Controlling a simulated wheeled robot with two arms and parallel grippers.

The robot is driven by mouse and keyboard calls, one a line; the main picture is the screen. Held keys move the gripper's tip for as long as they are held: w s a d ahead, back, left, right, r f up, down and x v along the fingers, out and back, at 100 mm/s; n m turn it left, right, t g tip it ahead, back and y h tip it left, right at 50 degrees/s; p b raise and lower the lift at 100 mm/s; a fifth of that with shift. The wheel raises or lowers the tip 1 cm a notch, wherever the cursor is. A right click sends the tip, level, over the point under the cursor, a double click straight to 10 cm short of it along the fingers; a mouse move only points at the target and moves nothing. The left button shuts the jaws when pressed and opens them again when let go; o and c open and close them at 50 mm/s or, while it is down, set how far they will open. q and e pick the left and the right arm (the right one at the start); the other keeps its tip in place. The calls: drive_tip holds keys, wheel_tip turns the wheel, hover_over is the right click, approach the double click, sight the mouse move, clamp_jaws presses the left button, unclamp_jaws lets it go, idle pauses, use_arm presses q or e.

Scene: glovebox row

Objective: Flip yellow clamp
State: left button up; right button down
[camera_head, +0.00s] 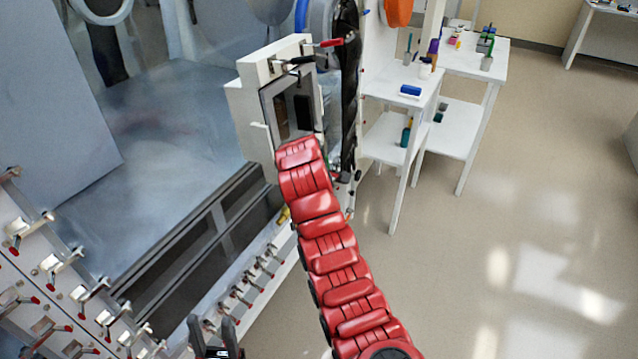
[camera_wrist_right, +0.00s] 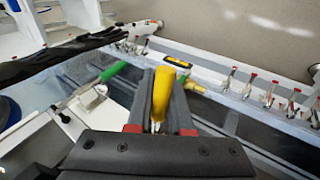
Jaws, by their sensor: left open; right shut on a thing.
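The yellow clamp (camera_wrist_right: 161,92) shows its handle in the right wrist view, standing up between the fingers of my right gripper (camera_wrist_right: 164,78). That gripper is shut on the handle. In the head view a small bit of yellow (camera_head: 284,215) shows beside my red right arm, which hides the right gripper there. The clamp's base is mostly hidden behind the gripper. My left gripper (camera_head: 212,326) is at the bottom edge of the head view, open and empty, well apart from the yellow clamp.
A green handle (camera_wrist_right: 114,71) lies left of the right gripper. A row of red-tipped clamps (camera_head: 255,272) runs along the glovebox edge, with more red-tipped clamps (camera_head: 60,262) at the left. A white shelf table (camera_head: 398,82) stands to the right. The floor (camera_head: 520,230) is clear.

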drive_tip(key=c, duration=0.9)
unclamp_jaws()
drive_tip(key=shift+w+a+r, duration=0.15)
drive_tip(key=shift+r, duration=0.35)
drive_tip(key=shift+o, duration=0.3)
drive_tip(key=shift+a+f, duration=0.1)
drive_tip(key=shift+f, duration=0.2)
drive_tip(key=p+v, duration=1.6)
drive_tip(key=v, duration=0.1)
